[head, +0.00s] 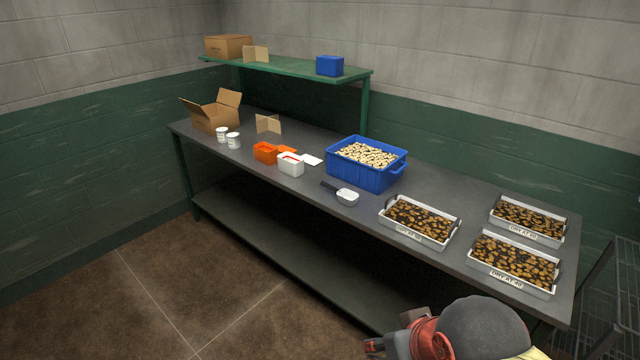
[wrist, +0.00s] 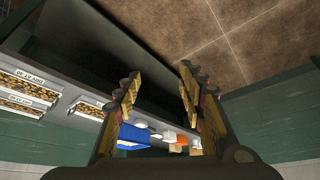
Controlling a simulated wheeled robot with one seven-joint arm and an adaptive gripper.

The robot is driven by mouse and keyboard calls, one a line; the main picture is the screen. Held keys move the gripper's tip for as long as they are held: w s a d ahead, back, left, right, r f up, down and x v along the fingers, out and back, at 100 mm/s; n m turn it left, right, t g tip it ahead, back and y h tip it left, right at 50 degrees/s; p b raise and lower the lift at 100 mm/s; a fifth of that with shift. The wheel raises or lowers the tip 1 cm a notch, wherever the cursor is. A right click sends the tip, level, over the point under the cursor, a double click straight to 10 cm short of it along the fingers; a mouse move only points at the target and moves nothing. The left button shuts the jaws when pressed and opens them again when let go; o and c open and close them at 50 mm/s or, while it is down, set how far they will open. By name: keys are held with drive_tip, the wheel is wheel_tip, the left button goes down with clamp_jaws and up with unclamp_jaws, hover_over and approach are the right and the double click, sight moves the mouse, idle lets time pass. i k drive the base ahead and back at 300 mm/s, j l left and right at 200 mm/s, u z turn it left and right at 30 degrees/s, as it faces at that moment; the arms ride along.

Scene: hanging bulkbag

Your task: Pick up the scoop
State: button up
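The scoop (head: 347,197) has a pale bowl and a dark handle. In the head view it lies on the table (head: 245,165) near the front edge, in front of the blue bin, with its handle pointing left and back. My gripper (wrist: 160,74) is open and empty in the wrist view, its two fingers spread apart. In the head view only part of my arm and gripper shows at the bottom edge, well in front of the table and apart from the scoop. The wrist view is turned over, and I cannot pick out the scoop there for sure.
Right of the scoop stand several trays (head: 418,240) of dark and orange pieces. A blue bin (head: 360,180) of pale pieces stands behind it. Left are a white tub (head: 290,170), an orange tub (head: 265,153) and an open carton (head: 214,118). A green shelf (head: 290,68) overhangs the back.

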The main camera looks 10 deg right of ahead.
sight(347, 197)
drive_tip(key=i+z, duration=0.25)
drive_tip(key=i, duration=0.8)
drive_tip(key=i+z, duration=0.2)
drive_tip(key=i, duration=0.9)
